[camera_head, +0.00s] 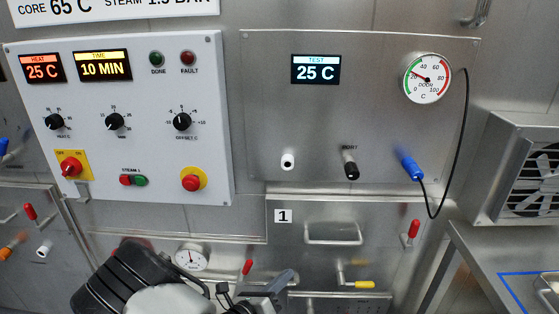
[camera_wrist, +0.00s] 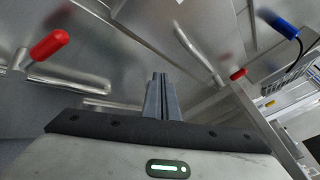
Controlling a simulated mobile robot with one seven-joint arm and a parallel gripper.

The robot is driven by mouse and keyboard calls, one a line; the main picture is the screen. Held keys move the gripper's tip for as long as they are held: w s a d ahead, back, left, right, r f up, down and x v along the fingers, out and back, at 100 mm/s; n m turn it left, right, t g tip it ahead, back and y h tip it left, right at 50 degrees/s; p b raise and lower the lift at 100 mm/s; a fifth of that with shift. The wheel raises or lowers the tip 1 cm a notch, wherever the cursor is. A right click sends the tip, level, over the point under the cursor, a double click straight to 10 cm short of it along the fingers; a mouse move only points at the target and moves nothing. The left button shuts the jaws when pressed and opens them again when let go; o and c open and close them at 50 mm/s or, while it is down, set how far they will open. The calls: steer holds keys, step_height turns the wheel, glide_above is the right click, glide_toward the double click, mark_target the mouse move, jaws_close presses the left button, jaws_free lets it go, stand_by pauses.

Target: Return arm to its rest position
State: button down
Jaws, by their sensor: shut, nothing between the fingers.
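My gripper (camera_wrist: 159,82) shows at the centre of the wrist view with its two fingers pressed together and nothing between them. In the head view my arm and gripper (camera_head: 282,284) are at the bottom centre, in front of the lower steel doors. Part of the lower panel is hidden behind my arm. A red-tipped lever (camera_wrist: 50,44) is to the left of the fingers in the wrist view, apart from them.
A white control panel (camera_head: 210,120) is at upper left. A blue probe (camera_head: 411,168) hangs on a black cable beside a round dial (camera_head: 427,79). Door 1 has a bar handle (camera_head: 333,240) and a yellow-tipped lever (camera_head: 364,284). A steel counter (camera_head: 480,250) stands at right.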

steer(key=s+d+r+m+g+y, duration=0.3)
steer(key=s+d+r+m+g, duration=0.4)
steer(key=r+m, duration=0.6)
steer(key=s+d+r+m+g+y, duration=0.3)
steer(key=s+d+r+m+g, duration=0.2)
steer(key=s+d+r+m, duration=0.65)
steer(key=s+a+r+m+t+y, duration=0.45)
steer(key=r+m, duration=0.25)
steer(key=m, duration=0.4)
step_height(320, 180, up, 18)
steer(key=p, duration=1.8)
steer(key=shift+w+a+r+h, duration=0.2)
steer(key=shift+w+a+h, duration=0.05)
steer(key=shift+a+h, duration=0.15)
steer(key=shift+m, duration=0.25)
